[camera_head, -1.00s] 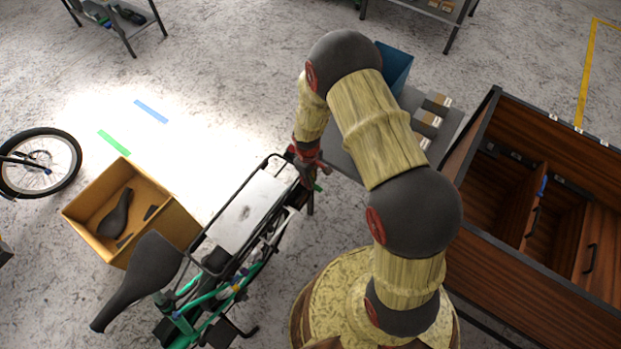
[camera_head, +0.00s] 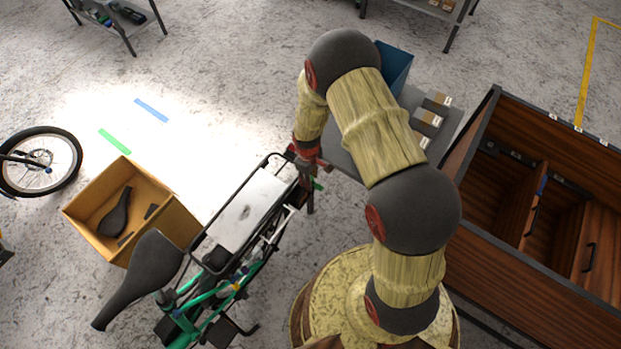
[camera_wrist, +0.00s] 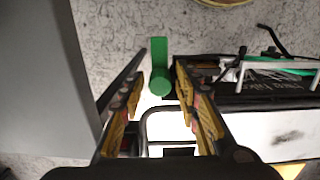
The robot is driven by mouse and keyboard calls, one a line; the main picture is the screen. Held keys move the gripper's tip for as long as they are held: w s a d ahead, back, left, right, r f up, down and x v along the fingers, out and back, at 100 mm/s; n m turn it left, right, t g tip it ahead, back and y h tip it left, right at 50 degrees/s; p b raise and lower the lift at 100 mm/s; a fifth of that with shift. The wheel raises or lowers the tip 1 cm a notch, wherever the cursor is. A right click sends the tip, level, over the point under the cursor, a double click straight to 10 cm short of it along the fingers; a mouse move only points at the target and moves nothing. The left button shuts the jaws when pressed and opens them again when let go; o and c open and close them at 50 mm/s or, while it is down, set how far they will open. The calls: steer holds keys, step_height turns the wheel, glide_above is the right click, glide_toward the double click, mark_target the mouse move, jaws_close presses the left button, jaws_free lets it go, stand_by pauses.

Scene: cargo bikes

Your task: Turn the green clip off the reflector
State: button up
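The green clip (camera_wrist: 159,68) shows in the wrist view as a green lever with a round end, just ahead of and between my fingertips. In the head view a small green bit of the clip (camera_head: 318,186) sticks out beside my gripper (camera_head: 308,178), at the end of the bike's rear rack. In the wrist view my gripper (camera_wrist: 157,95) is open, with one finger on each side of the clip's line. I cannot tell whether either finger touches it. The reflector itself is not clearly seen; my gripper and the rack hide that area.
The green bike's rack (camera_head: 243,212) and black saddle (camera_head: 141,277) lie to the left of my arm. A grey table (camera_head: 350,158) with a blue bin (camera_head: 393,66) and small boxes stands behind. A wooden cargo box (camera_head: 520,262) is at right, a cardboard box (camera_head: 165,225) at left.

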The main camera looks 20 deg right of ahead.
steer(key=shift+o, duration=0.5)
step_height(320, 180, up, 12)
steer(key=shift+a, duration=0.25)
stand_by(0.6)
steer(key=s+r+m+g, duration=0.2)
steer(key=s+m, duration=0.1)
steer(key=s, duration=0.4)
steer(key=s+r+m+t, duration=0.1)
steer(key=s+r, duration=0.3)
steer(key=r, duration=0.7)
steer(key=s+r+m+t, duration=0.2)
steer(key=s+r+t, duration=0.2)
steer(key=r, duration=0.8)
steer(key=s+r+m+t, duration=0.1)
steer(key=s+r, duration=0.5)
steer(key=r, duration=0.6)
steer(key=shift+s+d+r+t, duration=0.2)
steer(key=shift+d+t, duration=0.1)
steer(key=shift+t, duration=0.5)
